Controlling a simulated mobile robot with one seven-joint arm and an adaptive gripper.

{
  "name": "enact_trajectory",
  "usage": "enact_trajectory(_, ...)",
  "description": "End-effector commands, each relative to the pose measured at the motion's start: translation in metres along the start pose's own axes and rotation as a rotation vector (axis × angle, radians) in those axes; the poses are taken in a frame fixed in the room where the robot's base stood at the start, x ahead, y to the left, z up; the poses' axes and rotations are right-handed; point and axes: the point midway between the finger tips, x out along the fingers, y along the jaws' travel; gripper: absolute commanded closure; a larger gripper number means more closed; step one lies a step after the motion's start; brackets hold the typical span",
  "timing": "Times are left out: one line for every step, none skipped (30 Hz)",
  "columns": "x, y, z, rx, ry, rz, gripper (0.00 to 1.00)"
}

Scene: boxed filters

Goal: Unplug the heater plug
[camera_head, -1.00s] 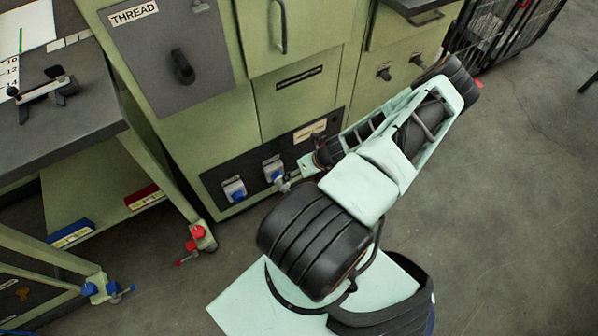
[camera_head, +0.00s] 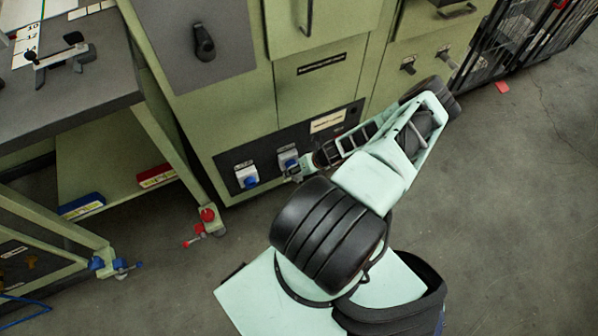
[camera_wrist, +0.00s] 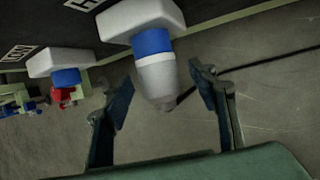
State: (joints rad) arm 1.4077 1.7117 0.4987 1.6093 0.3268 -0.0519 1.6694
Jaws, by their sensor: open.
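In the wrist view, a pale grey plug (camera_wrist: 157,80) sits in a white socket with a blue collar (camera_wrist: 151,42). I take it for the heater plug; the label beside it is cut off. My gripper (camera_wrist: 160,78) is open, with one finger on each side of the plug and visible gaps between them. A dark cord runs off behind the right finger. In the head view, the right-hand socket (camera_head: 288,161) is on the dark panel (camera_head: 268,150) low on the green cabinet. My gripper (camera_head: 304,168) is beside it, and the plug is mostly hidden there.
A second socket (camera_head: 246,176) with a blue part sits left of the first; the wrist view also shows it (camera_wrist: 60,65). A green bench (camera_head: 90,95) stands at left, its red-knobbed foot (camera_head: 208,220) near the panel.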

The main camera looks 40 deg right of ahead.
Motion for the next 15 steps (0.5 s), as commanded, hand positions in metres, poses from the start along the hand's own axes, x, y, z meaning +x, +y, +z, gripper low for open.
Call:
enact_trajectory(-0.0001,0.0001,0.0000,0.000,0.000,0.000,0.47)
enact_trajectory(-0.0002,0.0001,-0.0001,0.000,0.000,0.000,0.47)
enact_trajectory(-0.0002,0.0001,-0.0001,0.000,0.000,0.000,0.50)
enact_trajectory(-0.0002,0.0001,-0.0001,0.000,0.000,0.000,0.53)
enact_trajectory(-0.0002,0.0001,-0.0002,0.000,0.000,0.000,0.57)
enact_trajectory(-0.0003,0.0001,-0.0002,0.000,0.000,0.000,0.61)
enact_trajectory(-0.0003,0.0001,-0.0002,0.000,0.000,0.000,0.64)
enact_trajectory(-0.0003,0.0001,-0.0002,0.000,0.000,0.000,0.68)
enact_trajectory(-0.0003,0.0001,-0.0002,0.000,0.000,0.000,0.72)
enact_trajectory(-0.0003,0.0001,-0.0002,0.000,0.000,0.000,0.75)
enact_trajectory(-0.0003,0.0001,-0.0002,0.000,0.000,0.000,0.79)
enact_trajectory(-0.0003,0.0001,-0.0002,0.000,0.000,0.000,0.83)
enact_trajectory(-0.0003,0.0001,-0.0003,0.000,0.000,0.000,0.86)
enact_trajectory(-0.0004,0.0001,-0.0002,0.000,0.000,0.000,0.90)
enact_trajectory(-0.0004,0.0001,-0.0003,0.000,0.000,0.000,0.94)
